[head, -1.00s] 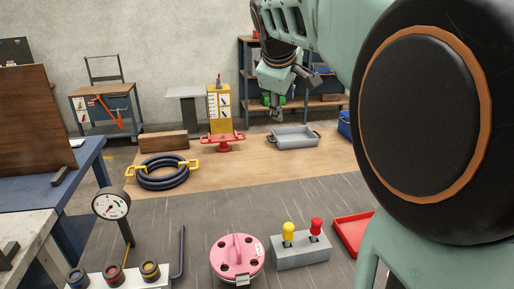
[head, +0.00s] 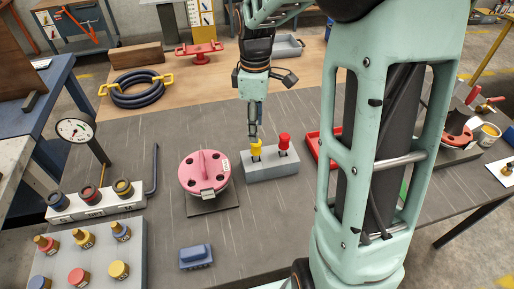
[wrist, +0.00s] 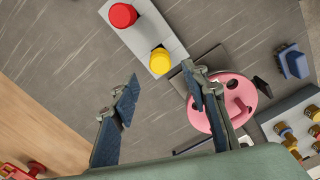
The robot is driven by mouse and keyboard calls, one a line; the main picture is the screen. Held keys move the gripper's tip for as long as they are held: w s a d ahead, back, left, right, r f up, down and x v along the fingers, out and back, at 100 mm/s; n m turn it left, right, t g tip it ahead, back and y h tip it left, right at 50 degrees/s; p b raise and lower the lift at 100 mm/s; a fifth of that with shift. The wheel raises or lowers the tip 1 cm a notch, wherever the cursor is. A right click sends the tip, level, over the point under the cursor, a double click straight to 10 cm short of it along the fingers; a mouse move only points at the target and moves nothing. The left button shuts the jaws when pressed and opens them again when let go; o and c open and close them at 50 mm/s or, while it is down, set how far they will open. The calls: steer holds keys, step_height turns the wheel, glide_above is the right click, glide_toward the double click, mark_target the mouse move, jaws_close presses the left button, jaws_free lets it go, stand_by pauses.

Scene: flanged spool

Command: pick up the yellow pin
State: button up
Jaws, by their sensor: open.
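The yellow pin (head: 256,147) stands upright in a grey block (head: 262,171), to the left of a red pin (head: 284,141). In the wrist view the yellow pin (wrist: 160,61) shows from above, near the end of the grey block (wrist: 146,27), with the red pin (wrist: 123,15) beyond it. My gripper (head: 253,135) hangs just above or behind the yellow pin in the head view; the exact gap is hard to tell. In the wrist view my gripper (wrist: 162,88) is open and empty, its fingers apart, with the yellow pin just ahead of the gap.
A pink flanged spool (head: 204,172) stands left of the block on a dark plate, close to one finger in the wrist view. A red tray (head: 314,146) lies to the right. A blue piece (head: 196,257) and a rack of coloured pegs (head: 88,256) lie nearer.

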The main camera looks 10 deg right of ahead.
mark_target(256, 156)
step_height(256, 156, down, 7)
steer(key=shift+f+p, duration=0.2)
steer(key=shift+p, duration=0.1)
steer(key=shift+c, duration=0.7)
jaws_close()
